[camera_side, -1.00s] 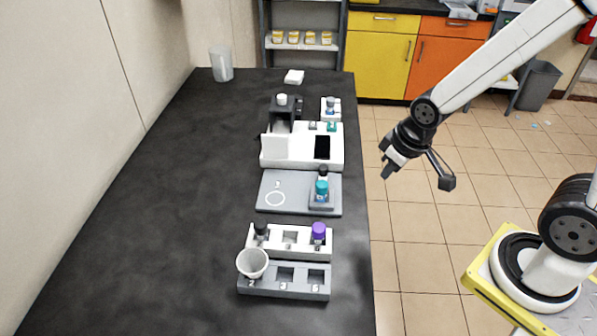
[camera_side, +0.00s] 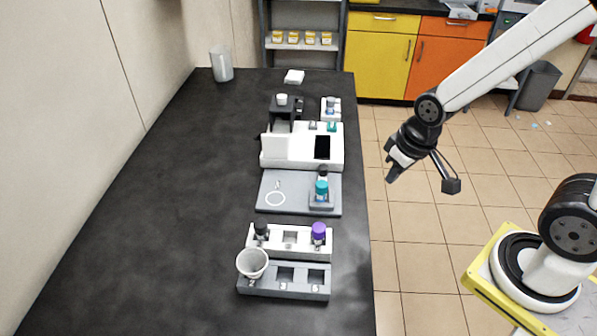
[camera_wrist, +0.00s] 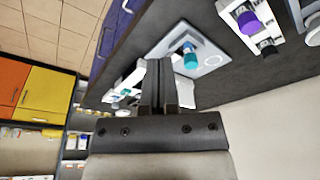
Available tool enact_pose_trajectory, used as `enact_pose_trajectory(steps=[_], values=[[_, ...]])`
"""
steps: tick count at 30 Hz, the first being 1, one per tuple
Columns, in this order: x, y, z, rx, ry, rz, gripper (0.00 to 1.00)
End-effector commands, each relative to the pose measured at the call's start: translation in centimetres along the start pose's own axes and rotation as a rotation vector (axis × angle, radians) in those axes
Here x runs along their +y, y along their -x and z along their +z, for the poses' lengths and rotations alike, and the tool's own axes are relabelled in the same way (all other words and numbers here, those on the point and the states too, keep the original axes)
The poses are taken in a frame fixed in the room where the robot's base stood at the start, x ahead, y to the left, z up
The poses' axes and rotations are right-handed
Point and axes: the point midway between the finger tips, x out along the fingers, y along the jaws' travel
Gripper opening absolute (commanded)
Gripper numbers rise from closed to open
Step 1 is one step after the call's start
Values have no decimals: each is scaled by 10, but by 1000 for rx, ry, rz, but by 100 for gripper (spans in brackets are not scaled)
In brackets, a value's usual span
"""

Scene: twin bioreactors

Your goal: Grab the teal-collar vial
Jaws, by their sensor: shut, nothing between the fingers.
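The teal-collar vial (camera_side: 321,189) stands upright in a small holder at the right end of the grey plate, with a dark-capped item close behind it. The vial also shows in the wrist view (camera_wrist: 190,58), just right of my fingers. My gripper (camera_side: 391,177) hangs in the air right of the bench edge, apart from the vial. Its fingers (camera_wrist: 159,66) are together and hold nothing.
A white rack (camera_side: 290,252) holds a purple-capped vial (camera_side: 318,232) and a dark-capped vial (camera_side: 261,229). A grey rack (camera_side: 300,292) carries a white cup (camera_side: 252,263). A white device (camera_side: 290,157) stands behind the plate. The bench's left side is clear.

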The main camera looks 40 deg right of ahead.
Motion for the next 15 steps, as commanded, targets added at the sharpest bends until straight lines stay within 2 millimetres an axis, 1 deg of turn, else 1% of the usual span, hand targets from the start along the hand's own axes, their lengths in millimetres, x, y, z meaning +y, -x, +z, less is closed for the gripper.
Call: enact_pose_trajectory(steps=[1, 2, 3, 5, 6, 7, 8, 15], values=[[0, 0, 0, 0, 0, 0, 13], [0, 0, 0, 0, 0, 0, 22], [0, 0, 0, 0, 0, 0, 35], [0, 0, 0, 0, 0, 0, 54], [0, 0, 0, 0, 0, 0, 67], [0, 0, 0, 0, 0, 0, 76], [0, 0, 0, 0, 0, 0, 83], [0, 0, 0, 0, 0, 0, 83]])
